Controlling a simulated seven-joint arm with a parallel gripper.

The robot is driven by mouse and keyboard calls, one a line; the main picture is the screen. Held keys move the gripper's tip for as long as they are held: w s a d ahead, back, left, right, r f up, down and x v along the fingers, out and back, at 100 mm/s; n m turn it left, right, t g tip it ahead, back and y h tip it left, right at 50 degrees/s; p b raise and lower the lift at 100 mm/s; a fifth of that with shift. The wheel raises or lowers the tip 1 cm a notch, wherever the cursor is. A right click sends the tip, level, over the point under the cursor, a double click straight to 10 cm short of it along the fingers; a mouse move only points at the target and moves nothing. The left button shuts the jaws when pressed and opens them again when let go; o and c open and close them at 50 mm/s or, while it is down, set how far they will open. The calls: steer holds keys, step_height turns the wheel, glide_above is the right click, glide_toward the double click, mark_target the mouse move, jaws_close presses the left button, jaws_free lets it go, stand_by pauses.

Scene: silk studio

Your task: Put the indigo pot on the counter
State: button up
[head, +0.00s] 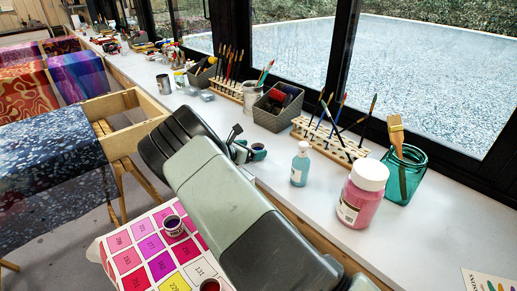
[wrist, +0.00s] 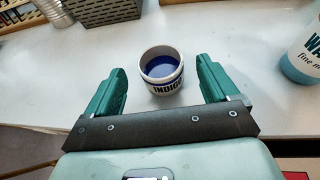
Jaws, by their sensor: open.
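The indigo pot (wrist: 165,87) is a small white cup with deep blue paint inside and a dark label reading INDIGO. In the wrist view it stands upright on the white counter (wrist: 235,35), near its front edge. My gripper (wrist: 161,68) is open, with one green finger on each side of the pot and a visible gap to both. In the head view, my gripper (head: 247,150) is at the counter's front edge, and my arm and fingers mostly hide that spot; I cannot make out the pot clearly there.
On the counter are a pale blue bottle (head: 300,164), a pink jar (head: 361,195), a teal glass with a brush (head: 403,175), a wooden brush rack (head: 330,140) and a grey basket (head: 277,107). Below left, a purple pot (head: 174,226) stands on a colour chart (head: 150,250).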

steer(key=v, duration=0.6)
steer(key=s+d+r+m+g+y, duration=0.1)
steer(key=s+d+r+m+g, duration=0.2)
steer(key=s+d+r+m, duration=0.65)
steer(key=s+d+r+m+g+y, duration=0.1)
steer(key=s+d+r+m+g, duration=0.3)
steer(key=d+r+m, duration=0.65)
steer(key=s+d+r+m+y, duration=0.1)
steer(key=s+r+y, duration=0.1)
steer(key=s+r, duration=0.4)
steer(key=s+d+r+m+y, duration=0.15)
steer(key=s+r, duration=0.25)
steer(key=s, duration=0.4)
steer(key=s+a+m+t+y, duration=0.1)
steer(key=s+m, duration=0.4)
steer(key=s, duration=0.9)
steer(key=shift+s+a+r+m+t+y, duration=0.15)
steer(key=shift+s+r+m+t+y, duration=0.2)
steer(key=shift+y, duration=0.4)
